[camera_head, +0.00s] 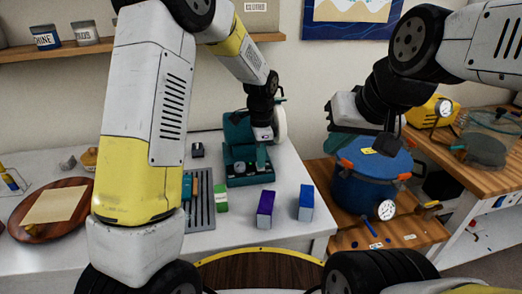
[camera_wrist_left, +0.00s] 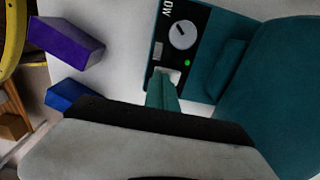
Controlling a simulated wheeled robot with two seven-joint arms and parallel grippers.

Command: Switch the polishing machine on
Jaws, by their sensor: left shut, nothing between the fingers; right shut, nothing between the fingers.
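The polishing machine (camera_head: 241,165) is teal, with a pale wheel (camera_head: 279,122) at its right, and stands on the white table. In the left wrist view its black front panel (camera_wrist_left: 206,38) has a round dial (camera_wrist_left: 182,36), a bright green light (camera_wrist_left: 187,63) and a small pale switch (camera_wrist_left: 174,75). My left gripper (camera_head: 262,158) is shut and empty, pointing down at the panel. Its teal fingertips (camera_wrist_left: 163,84) are right at the switch and partly cover it; I cannot tell whether they touch. My right gripper (camera_head: 387,145) is shut and empty above the blue pot.
A purple box (camera_head: 265,209), a blue box (camera_head: 306,203) and a green box (camera_head: 221,198) stand in front of the machine. The blue pot (camera_head: 368,183) with a gauge is at the right. A round wooden board (camera_head: 73,187) lies at the left.

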